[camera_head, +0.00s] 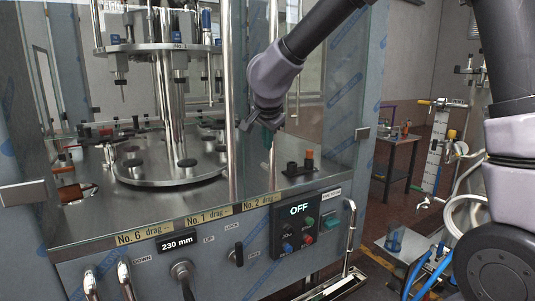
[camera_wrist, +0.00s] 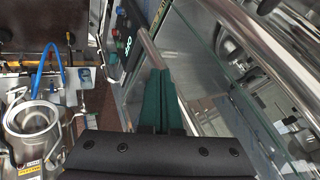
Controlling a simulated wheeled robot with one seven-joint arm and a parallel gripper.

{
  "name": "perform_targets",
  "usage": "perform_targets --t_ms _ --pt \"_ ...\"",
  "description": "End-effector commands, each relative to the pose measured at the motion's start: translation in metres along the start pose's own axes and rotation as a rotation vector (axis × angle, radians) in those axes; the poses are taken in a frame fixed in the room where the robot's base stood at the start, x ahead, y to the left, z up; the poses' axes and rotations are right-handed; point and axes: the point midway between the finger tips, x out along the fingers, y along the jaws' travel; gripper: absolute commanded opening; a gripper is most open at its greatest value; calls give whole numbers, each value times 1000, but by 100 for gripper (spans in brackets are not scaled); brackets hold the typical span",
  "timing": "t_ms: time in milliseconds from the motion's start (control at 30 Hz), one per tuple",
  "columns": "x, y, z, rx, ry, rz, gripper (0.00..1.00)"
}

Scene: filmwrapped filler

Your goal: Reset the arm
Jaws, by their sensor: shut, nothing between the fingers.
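My arm (camera_head: 325,28) reaches in from the upper right of the head view. It ends at my gripper (camera_head: 268,138), which hangs over the right part of the filler machine's steel deck, beside a vertical steel post (camera_head: 229,95). In the wrist view, the dark green fingers of my gripper (camera_wrist: 160,74) are together with nothing held between them. A metal bar (camera_wrist: 146,40) runs up and left from behind the fingertips; I cannot tell whether they touch it.
The filler machine's control panel (camera_head: 298,227) reads OFF, and a display (camera_head: 177,242) reads 230 mm. A side table (camera_head: 398,142) and a steel pot (camera_wrist: 31,122) stand beyond the machine.

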Motion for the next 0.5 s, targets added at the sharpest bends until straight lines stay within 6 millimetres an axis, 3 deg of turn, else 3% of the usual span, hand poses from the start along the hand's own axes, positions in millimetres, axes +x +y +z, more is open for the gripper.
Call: perform_targets --t_ms 167,300,367,500 --pt "-26 -15 -52 11 68 -159 0" --pt "-71 -23 -108 -23 121 -359 0" --pt "-92 -20 -124 -53 128 -425 0" --pt "-137 8 -147 -143 113 -512 0"
